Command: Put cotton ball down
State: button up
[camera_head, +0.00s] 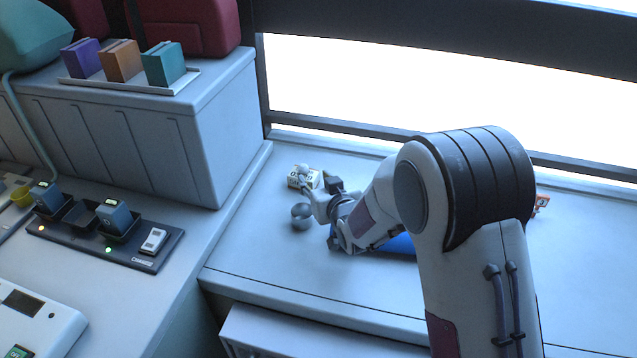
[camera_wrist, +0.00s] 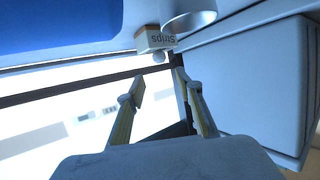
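The cotton ball is a small white ball (camera_head: 302,168) by the top of the strips box in the head view. It also shows in the wrist view (camera_wrist: 159,57), just beyond my fingertips and in front of the box. I cannot tell whether it rests on the box or touches it. My gripper (camera_wrist: 160,75) has its two fingers spread apart with a clear gap, nothing clasped between them. In the head view my gripper (camera_head: 318,192) is low over the counter near the box, partly hidden by my wrist.
The strips box (camera_head: 296,182) stands on the counter beside a grey metal cup (camera_head: 301,218). A blue item (camera_head: 401,244) lies partly behind my arm. A black charger dock (camera_head: 132,251) and a raised cabinet (camera_head: 170,125) are to the left. The counter's front part is clear.

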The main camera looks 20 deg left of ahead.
jog(key=shift+v, duration=0.95)
jog(key=s+d+r+m+g+h, duration=0.1)
jog(key=s+d+r+h, duration=0.2)
jog(key=d, duration=0.5)
jog(key=s+d+r+m+h, duration=0.1)
jog(key=s+d+r, duration=0.3)
jog(key=d+r, duration=0.25)
jog(key=s+d+r+m+g+h, duration=0.1)
jog(key=s+d+r+m, duration=0.2)
jog(key=d, duration=0.5)
jog(key=s+d+g+h, duration=0.1)
jog(key=s+d, duration=0.3)
jog(key=s, duration=0.5)
jog(key=s+d+m+g+h, duration=0.1)
jog(key=s+d, duration=0.3)
jog(key=s, duration=0.5)
jog(key=s+d+r+g, duration=0.1)
jog(key=s+d, duration=0.4)
jog(key=s, duration=0.5)
jog(key=shift+m+g+h, duration=0.4)
jog(key=shift+g, duration=0.1)
